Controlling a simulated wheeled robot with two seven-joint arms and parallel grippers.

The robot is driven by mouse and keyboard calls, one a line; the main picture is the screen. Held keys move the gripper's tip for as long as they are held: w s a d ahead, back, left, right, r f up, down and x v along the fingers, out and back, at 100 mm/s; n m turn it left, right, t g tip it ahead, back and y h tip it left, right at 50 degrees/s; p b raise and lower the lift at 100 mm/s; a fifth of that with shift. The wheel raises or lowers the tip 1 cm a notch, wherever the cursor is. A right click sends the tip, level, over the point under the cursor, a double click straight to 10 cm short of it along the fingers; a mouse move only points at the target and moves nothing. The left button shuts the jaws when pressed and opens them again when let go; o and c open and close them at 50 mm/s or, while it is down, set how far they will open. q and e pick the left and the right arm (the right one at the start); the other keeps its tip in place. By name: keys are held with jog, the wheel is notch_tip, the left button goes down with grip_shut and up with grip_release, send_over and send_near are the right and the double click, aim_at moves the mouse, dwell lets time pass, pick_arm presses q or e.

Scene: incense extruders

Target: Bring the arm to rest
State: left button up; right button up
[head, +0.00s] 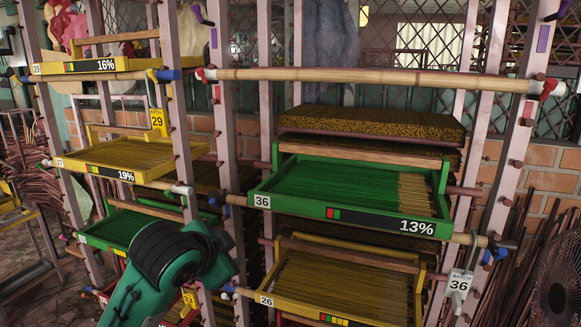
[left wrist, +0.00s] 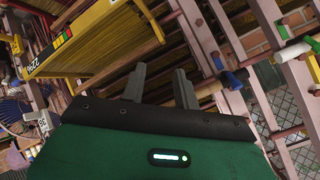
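My left arm (head: 165,262), green with a black joint, comes in at the lower left of the head view, in front of the racks. Its fingers cannot be made out there. In the left wrist view, the two grey fingers of my left gripper (left wrist: 160,82) stand apart with nothing held between them. Beyond them are a yellow tray (left wrist: 88,52) marked 22% and rack posts. My right gripper is not in view.
Racks hold a green tray (head: 300,187) marked 36 and 13%, a yellow tray (head: 280,306) marked 26, and yellow trays marked 19% (head: 150,172) and 16% (head: 75,66). A batch 36 tag (head: 460,282) hangs at right. A black fan (head: 555,285) stands lower right.

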pick_arm(q)
jog(key=s+a+f+n+g, duration=0.1)
jog(key=s+f, duration=0.1)
jog(key=f, duration=0.5)
jog(key=s+a+f+n+g, duration=0.1)
jog(key=s+f+n, duration=0.15)
jog(key=f, duration=0.35)
jog(key=s+a+f+n+g+y, duration=0.2)
jog(key=s+a+f+n+g, duration=0.15)
jog(key=s+f, duration=0.85)
jog(key=s+a+f+n+g+y, duration=0.1)
jog(key=s+a+f+n+g, duration=0.3)
jog(key=s+f, duration=0.85)
jog(key=s+a+f+m+t, duration=0.1)
jog(key=s+f, duration=0.1)
jog(key=f, duration=1.3)
jog(key=s+f, duration=0.2)
jog(key=f, duration=1.4)
jog(key=s+a+f, duration=0.2)
jog(key=s+f, duration=0.6)
jog(key=s, duration=0.1)
jog(key=s+a+f+g, duration=0.1)
jog(key=s+f, duration=0.8)
jog(key=shift+a+f+m, duration=0.2)
jog(key=shift+a+m, duration=0.1)
jog(key=shift+a, duration=0.1)
